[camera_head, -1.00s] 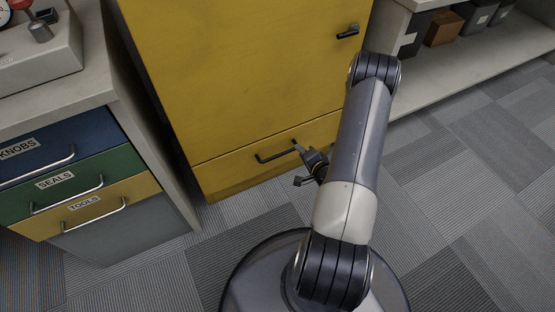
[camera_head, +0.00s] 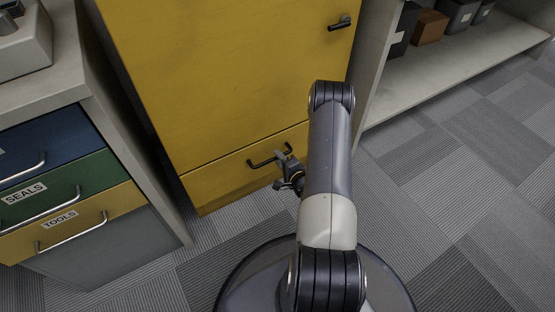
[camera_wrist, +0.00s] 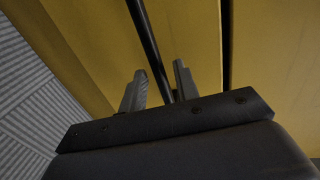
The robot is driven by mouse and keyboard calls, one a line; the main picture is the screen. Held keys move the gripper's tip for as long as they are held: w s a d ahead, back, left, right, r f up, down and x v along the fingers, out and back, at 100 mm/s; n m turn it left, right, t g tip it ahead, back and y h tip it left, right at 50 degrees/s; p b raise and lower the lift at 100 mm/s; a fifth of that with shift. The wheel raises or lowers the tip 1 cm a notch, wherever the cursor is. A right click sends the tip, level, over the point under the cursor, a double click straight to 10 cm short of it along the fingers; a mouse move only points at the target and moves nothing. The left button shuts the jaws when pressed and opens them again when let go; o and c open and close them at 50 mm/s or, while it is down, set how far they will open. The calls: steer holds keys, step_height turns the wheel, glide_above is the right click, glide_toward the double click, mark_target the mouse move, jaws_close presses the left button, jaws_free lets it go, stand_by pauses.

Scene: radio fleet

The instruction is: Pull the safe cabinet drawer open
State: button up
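The safe cabinet (camera_head: 230,75) is yellow, with a wide drawer (camera_head: 225,184) at its bottom. The drawer front looks flush with the door above it. A black bar handle (camera_head: 263,161) is on the drawer. In the wrist view, the black handle bar (camera_wrist: 149,40) runs between the two fingers of my gripper (camera_wrist: 160,82). The fingers stand apart, with a gap showing on the left of the bar. The bar is close to the right finger, and contact cannot be told.
A grey cabinet with blue, green and yellow drawers (camera_head: 85,232) stands close on the left. A black door handle (camera_head: 340,23) is higher on the safe cabinet. An open grey shelf (camera_head: 440,75) with boxes is at right. The carpet (camera_head: 450,190) in front is clear.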

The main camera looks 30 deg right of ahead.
steer(key=shift+x, duration=0.95)
steer(key=shift+c, duration=0.2)
jaws_close()
